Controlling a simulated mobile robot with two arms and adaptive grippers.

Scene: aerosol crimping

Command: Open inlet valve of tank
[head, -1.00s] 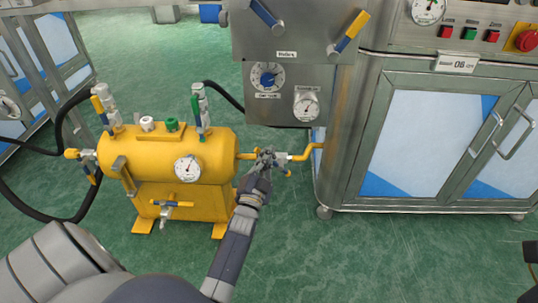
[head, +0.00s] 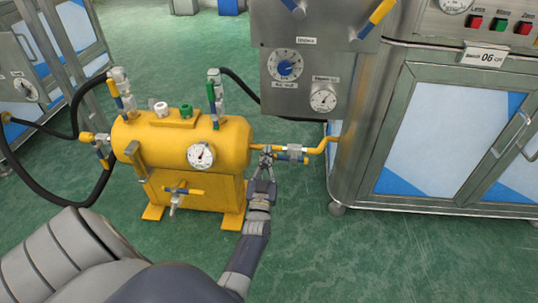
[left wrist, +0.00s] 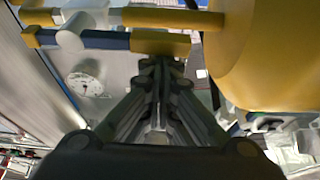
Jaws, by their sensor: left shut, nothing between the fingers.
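The yellow tank (head: 180,150) stands on the floor at left centre in the head view and fills the upper right of the left wrist view (left wrist: 265,50). A yellow pipe leaves its right side, carrying a metal valve (head: 292,149) with a blue and yellow handle. In the left wrist view the handle (left wrist: 100,40) lies roughly parallel to the pipe (left wrist: 175,19). My left gripper (head: 266,154) is shut and empty. Its fingertips, also in the left wrist view (left wrist: 162,64), are close to the handle's yellow end; contact is unclear. My right gripper is not in view.
More valves sit on the tank's top (head: 213,95), left end (head: 101,148) and front (head: 183,191). Black hoses (head: 75,125) loop at left. A steel cabinet (head: 349,170) with a gauge panel (head: 300,85) stands right. Green floor is clear in front.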

